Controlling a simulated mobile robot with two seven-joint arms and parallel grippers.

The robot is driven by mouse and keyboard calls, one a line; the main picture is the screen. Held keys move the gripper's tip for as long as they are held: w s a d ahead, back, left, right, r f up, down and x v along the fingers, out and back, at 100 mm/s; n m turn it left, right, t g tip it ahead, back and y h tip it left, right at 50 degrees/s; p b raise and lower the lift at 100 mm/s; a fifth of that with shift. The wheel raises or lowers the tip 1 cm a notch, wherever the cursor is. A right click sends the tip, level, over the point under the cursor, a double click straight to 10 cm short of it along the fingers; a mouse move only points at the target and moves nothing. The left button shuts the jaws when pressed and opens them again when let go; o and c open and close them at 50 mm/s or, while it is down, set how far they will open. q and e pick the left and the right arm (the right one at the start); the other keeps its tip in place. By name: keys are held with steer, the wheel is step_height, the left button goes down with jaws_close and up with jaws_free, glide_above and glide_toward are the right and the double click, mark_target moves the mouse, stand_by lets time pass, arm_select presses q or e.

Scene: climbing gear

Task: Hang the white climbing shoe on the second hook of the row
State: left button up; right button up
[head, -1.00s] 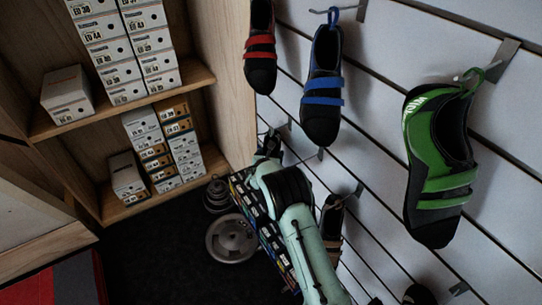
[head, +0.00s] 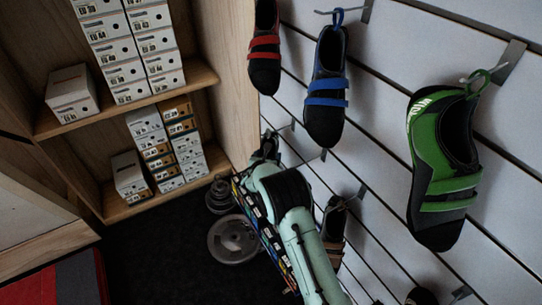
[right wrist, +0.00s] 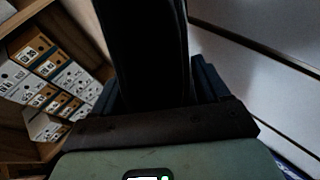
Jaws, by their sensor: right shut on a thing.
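My right gripper (head: 266,150) is beside the slatted wall, at the lower row of hooks. It is shut on a dark thing, seen small in the head view. In the right wrist view a black surface (right wrist: 145,45) stands between the fingers of the right gripper (right wrist: 158,88). It may be the shoe's sole; no white part shows. Two bare hooks, one (head: 292,125) and another (head: 323,155), stick out just right of the gripper. A third hook (head: 358,192) holds a dark shoe (head: 334,222), partly behind my arm. My left gripper is out of view.
Red-strapped (head: 264,60), blue-strapped (head: 326,90) and green (head: 440,170) shoes hang on the upper row. Another dark shoe (head: 421,297) is cut off below. Shelves with shoe boxes (head: 130,60) stand at left. Weight plates (head: 232,238) lie on the floor near a rack (head: 262,225).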

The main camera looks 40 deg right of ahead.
steer(key=shift+w+a+r, duration=0.1)
steer(key=shift+a, duration=0.55)
steer(key=shift+w+a, duration=0.15)
steer(key=shift+a, duration=1.55)
steer(key=w+a, duration=0.1)
steer(key=a, duration=0.8)
steer(key=shift+r+p, duration=0.3)
steer(key=shift+r, duration=0.15)
